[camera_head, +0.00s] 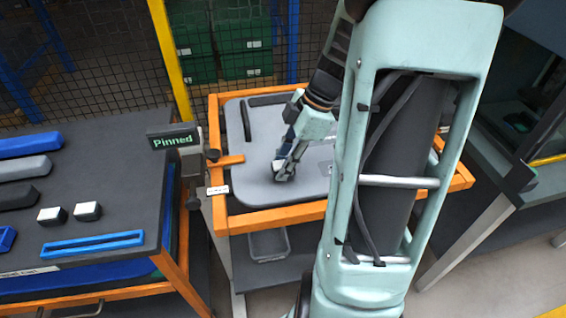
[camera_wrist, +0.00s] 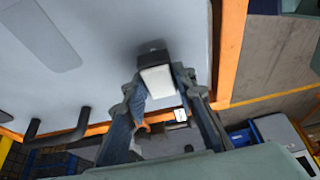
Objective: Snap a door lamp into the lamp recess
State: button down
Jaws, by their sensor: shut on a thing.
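The door panel (camera_head: 255,185) is a light grey sheet with rounded corners, lying in an orange-edged frame; it fills much of the wrist view (camera_wrist: 95,60). My gripper (camera_head: 283,172) is low over the panel's left-middle part. In the wrist view my gripper (camera_wrist: 160,88) is shut on a door lamp (camera_wrist: 158,82), a small block with a white face and a black end towards the panel. The black end is close to or against the panel; I cannot tell whether they touch. I cannot make out the lamp recess. My arm hides the panel's right part.
Two spare white-and-black lamps (camera_head: 52,215) sit on the dark left table (camera_head: 110,190), with blue and grey bars beyond. A "Pinned" sign (camera_head: 173,140) stands between table and frame. A black handle (camera_wrist: 60,132) rises from the panel. Mesh fencing stands behind.

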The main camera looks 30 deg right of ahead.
jog(key=shift+f+b, duration=0.9)
jog(key=shift+b, duration=0.1)
dwell(0.9)
